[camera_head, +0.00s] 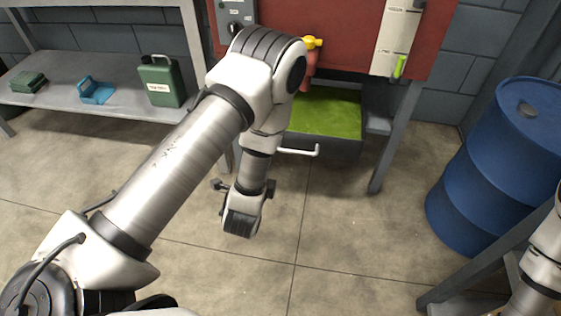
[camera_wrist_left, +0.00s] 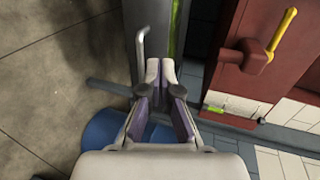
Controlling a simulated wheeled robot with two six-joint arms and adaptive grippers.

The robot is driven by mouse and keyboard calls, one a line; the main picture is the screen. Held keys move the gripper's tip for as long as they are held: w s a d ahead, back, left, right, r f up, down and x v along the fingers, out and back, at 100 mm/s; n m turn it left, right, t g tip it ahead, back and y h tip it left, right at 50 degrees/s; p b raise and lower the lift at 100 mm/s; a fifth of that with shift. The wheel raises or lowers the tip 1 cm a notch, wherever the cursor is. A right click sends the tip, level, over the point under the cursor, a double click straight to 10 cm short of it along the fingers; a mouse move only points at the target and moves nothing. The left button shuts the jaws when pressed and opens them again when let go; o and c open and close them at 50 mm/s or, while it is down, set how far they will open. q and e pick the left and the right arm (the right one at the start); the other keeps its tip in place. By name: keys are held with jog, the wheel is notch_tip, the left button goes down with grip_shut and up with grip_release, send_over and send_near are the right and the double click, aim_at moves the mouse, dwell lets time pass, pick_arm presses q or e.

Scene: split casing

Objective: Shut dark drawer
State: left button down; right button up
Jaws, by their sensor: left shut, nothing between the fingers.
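The dark drawer (camera_head: 325,148) is pulled out below the red cabinet. Its bottom is bright green and it looks empty. Its pale bar handle (camera_head: 301,151) is on the front. My left arm crosses in front of the drawer's left part and hides it; I cannot clearly make out its fingers in the head view. In the left wrist view my left gripper (camera_wrist_left: 160,72) is shut and empty, close to the drawer handle (camera_wrist_left: 142,45) and a strip of the green drawer bottom (camera_wrist_left: 175,30). I cannot tell whether it touches the drawer. My right gripper is out of view.
The red cabinet (camera_head: 345,30) stands on grey legs. A blue barrel (camera_head: 500,150) stands at the right. A shelf (camera_head: 60,68) at the left holds a green canister (camera_head: 160,85) and small items. The floor before the drawer is clear.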

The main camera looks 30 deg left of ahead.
pick_arm(q)
jog(key=r+b+x, duration=0.1)
jog(key=b+x, duration=0.3)
jog(key=x, duration=0.9)
jog(key=shift+w+a, duration=0.2)
jog(key=shift+w, duration=0.35)
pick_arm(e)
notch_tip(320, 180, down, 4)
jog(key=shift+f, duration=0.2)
